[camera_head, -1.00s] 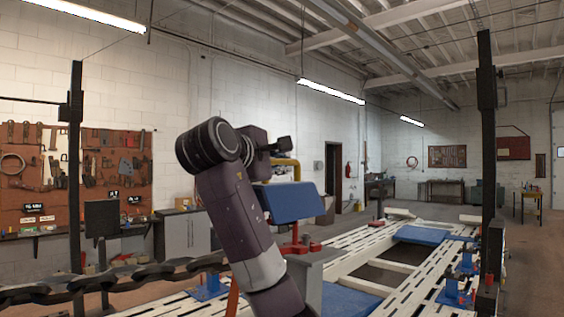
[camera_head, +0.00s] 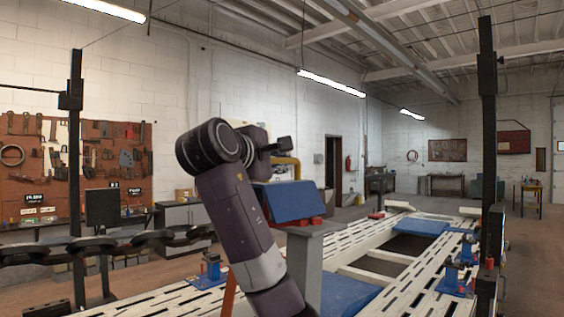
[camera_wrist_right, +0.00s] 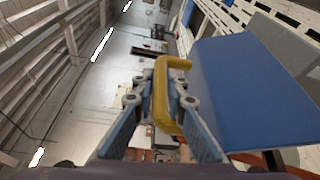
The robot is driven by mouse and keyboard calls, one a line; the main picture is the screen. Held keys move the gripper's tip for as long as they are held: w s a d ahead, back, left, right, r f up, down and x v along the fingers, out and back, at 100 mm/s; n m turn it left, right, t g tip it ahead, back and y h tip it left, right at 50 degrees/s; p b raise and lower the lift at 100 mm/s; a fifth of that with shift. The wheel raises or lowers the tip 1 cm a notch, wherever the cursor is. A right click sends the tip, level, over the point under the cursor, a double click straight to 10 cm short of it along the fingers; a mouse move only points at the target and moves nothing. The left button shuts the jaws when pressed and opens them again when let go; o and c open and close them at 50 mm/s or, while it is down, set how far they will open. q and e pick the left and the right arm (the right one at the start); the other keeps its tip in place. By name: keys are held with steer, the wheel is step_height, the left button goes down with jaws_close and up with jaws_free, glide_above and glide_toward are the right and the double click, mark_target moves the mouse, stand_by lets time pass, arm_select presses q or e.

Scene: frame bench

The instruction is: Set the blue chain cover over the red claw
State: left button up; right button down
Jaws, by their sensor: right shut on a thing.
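My right gripper (camera_wrist_right: 160,92) is shut on the yellow handle (camera_wrist_right: 172,65) of the blue chain cover (camera_wrist_right: 240,95). In the head view the cover (camera_head: 291,201) is slightly tilted and sits low over the red claw (camera_head: 316,221), on top of a grey post (camera_head: 308,262). Only the claw's lower red edge shows below the cover; the rest is hidden. I cannot tell whether the cover rests on it. My right arm hides part of the cover's left side. My left gripper is not in view.
A dark heavy chain (camera_head: 110,245) spans the left side toward the post. A pale slotted frame bench (camera_head: 410,275) with blue clamps (camera_head: 452,278) lies around the post. Dark uprights (camera_head: 487,150) stand left and right.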

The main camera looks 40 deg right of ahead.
steer(key=c, duration=1.8)
jaws_free()
steer(key=shift+s+r, duration=0.1)
steer(key=shift+r, duration=0.05)
steer(key=shift+c, duration=0.2)
steer(key=shift+a, duration=0.1)
steer(key=f+v, duration=0.1)
steer(key=v, duration=1.1)
steer(key=shift+r, duration=0.4)
